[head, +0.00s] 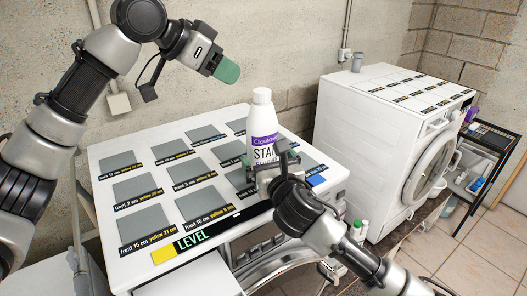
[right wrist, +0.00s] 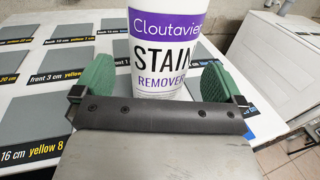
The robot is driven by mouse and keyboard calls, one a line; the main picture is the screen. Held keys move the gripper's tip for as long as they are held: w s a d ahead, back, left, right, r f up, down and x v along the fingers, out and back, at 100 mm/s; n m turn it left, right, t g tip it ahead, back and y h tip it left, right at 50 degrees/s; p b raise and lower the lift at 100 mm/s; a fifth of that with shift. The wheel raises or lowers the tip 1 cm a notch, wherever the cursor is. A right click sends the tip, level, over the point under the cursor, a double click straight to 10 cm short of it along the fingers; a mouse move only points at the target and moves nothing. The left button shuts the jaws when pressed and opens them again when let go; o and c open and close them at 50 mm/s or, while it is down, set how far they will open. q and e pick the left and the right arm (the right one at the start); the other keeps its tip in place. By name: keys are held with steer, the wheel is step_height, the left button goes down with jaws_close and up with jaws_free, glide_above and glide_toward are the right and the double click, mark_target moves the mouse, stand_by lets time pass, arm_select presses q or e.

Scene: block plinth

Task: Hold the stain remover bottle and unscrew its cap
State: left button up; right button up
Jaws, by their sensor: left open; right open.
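The stain remover bottle (head: 263,124) is white with a purple band and dark lettering. It stands upright on the white panel-covered machine top, with its white cap (head: 262,96) on. My right gripper (head: 271,166) is open around the lower bottle. In the right wrist view, its green pads (right wrist: 155,85) are on either side of the bottle (right wrist: 165,50), with a gap visible at the left pad. The cap is out of that view. My left gripper (head: 226,70) is open and empty, above and left of the cap; only one green pad shows clearly.
The white top (head: 110,153) carries grey squares with printed labels and a LEVEL strip (head: 195,240) at its front. A dark shelf (head: 490,140) holds bottles. A wall is behind.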

steer(key=shift+x, duration=2.45)
steer(key=shift+c, duration=0.5)
steer(key=c, duration=0.9)
steer(key=o, duration=1)
steer(key=v, duration=1.2)
